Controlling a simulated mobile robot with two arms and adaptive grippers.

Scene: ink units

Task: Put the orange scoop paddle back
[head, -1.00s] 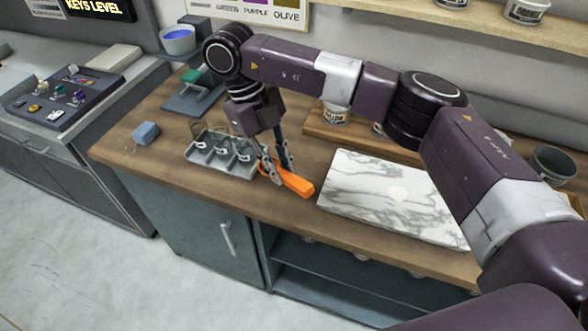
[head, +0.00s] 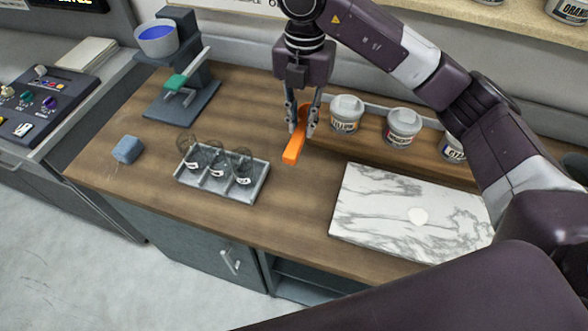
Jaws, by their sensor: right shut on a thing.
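The orange scoop paddle (head: 293,150) is held by my right gripper (head: 303,128), whose two fingers are shut on it. Its handle end points toward the front of the counter, and its far end shows between and behind the fingers. The gripper is over the wooden counter (head: 295,205), right of and behind the grey tray and left of the lidded tubs. I cannot tell whether the paddle touches the counter. My left gripper is not in view.
A grey tray (head: 216,196) holds several clear jars. A marble slab (head: 385,236) with a white spot lies front right. Lidded tubs, including a yellow-labelled one (head: 345,115), stand on a wooden riser. A press with a blue-filled bowl (head: 157,40) and a blue block (head: 127,150) are left.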

